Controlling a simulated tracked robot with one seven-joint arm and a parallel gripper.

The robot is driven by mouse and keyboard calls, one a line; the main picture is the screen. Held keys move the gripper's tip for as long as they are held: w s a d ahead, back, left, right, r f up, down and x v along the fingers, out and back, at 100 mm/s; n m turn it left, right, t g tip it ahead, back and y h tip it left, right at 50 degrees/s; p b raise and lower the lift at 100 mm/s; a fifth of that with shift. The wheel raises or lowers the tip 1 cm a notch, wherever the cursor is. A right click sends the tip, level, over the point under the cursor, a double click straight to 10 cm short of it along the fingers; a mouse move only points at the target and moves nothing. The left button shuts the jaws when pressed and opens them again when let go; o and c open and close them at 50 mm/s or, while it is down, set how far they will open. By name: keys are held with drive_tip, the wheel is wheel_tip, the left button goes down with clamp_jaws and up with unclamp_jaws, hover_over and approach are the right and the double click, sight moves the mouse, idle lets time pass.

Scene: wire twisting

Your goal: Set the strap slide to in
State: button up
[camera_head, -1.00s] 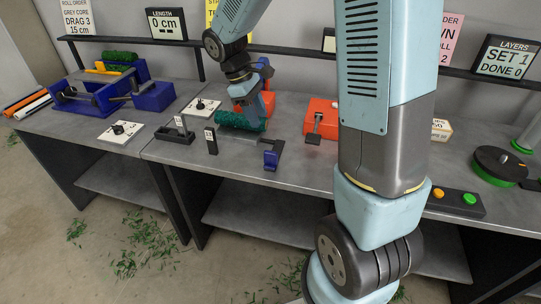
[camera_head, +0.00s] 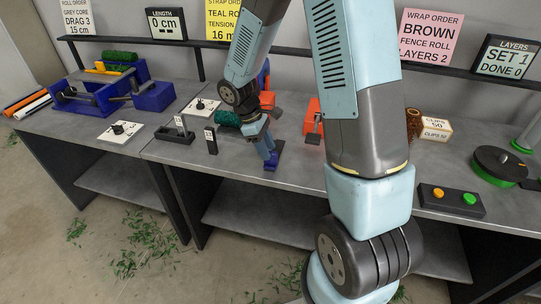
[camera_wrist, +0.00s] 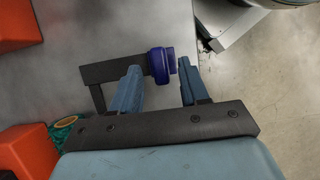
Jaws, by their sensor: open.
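A small blue slide block (camera_head: 270,166) sits at the end of a dark bracket near the table's front edge. In the wrist view the blue block (camera_wrist: 160,65) stands at the end of the dark bar (camera_wrist: 112,71). My gripper (camera_wrist: 158,66) is open, with one finger on each side of the blue block. Whether either finger touches it I cannot tell. In the head view my gripper (camera_head: 267,153) is right above the block and hides part of it and most of the bracket.
A teal roll (camera_head: 227,118) lies left of my gripper. Orange blocks (camera_head: 267,100) stand behind it, and an orange unit with a dark lever (camera_head: 312,122) stands to the right. The table's front edge is close to the slide.

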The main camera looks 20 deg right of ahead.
sight(271, 164)
drive_tip(key=shift+x, duration=1.75)
clamp_jaws()
